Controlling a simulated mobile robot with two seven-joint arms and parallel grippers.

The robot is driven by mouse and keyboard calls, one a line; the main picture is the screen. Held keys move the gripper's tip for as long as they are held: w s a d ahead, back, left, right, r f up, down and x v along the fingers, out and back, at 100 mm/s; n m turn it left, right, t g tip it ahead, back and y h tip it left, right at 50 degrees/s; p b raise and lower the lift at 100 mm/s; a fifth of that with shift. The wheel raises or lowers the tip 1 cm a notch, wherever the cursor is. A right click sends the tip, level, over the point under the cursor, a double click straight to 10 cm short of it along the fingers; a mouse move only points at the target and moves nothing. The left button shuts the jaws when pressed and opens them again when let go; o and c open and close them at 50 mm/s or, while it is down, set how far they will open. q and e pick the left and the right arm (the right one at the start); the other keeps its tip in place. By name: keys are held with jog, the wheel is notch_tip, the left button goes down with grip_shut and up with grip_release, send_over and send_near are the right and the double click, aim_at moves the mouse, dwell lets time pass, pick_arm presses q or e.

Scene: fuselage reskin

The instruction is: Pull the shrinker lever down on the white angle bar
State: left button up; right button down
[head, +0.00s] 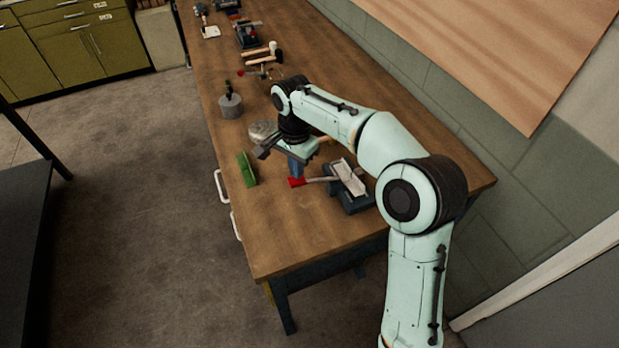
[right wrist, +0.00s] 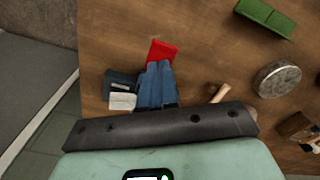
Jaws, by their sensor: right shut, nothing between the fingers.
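The shrinker (head: 357,203) is a dark block near the front right of the bench, with the white angle bar (head: 349,178) lying across its top. Its lever sticks out to the left and ends in a red handle (head: 297,182). My right gripper (head: 296,171) points down right at the red handle. Its blue fingers are closed together with nothing between them. In the right wrist view the red handle (right wrist: 162,51) shows just beyond the fingertips (right wrist: 159,68); whether they touch it I cannot tell. The white bar (right wrist: 122,101) shows partly there. My left gripper is out of view.
A green block (head: 246,169) lies left of the gripper near the bench edge. A round metal tin (head: 262,131) and a grey cylinder (head: 230,106) stand behind. Hammers (head: 262,52) lie farther back. The wooden bench (head: 290,240) is clear in front.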

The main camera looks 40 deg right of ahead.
aim_at(298, 182)
dwell(0.5)
jog(key=shift+f+b, duration=1.85)
jog(key=shift+f, duration=1.6)
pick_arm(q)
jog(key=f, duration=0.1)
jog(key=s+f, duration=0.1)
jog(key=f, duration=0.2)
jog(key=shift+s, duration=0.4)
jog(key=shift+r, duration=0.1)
pick_arm(e)
jog(key=shift+r, duration=0.2)
jog(key=shift+r+p, duration=2.25)
jog(key=shift+r, duration=0.75)
jog(key=shift+r+p, duration=1.45)
jog(key=shift+r, duration=1)
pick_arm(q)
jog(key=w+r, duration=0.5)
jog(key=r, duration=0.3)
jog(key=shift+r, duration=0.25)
pick_arm(e)
jog(key=shift+w, duration=0.1)
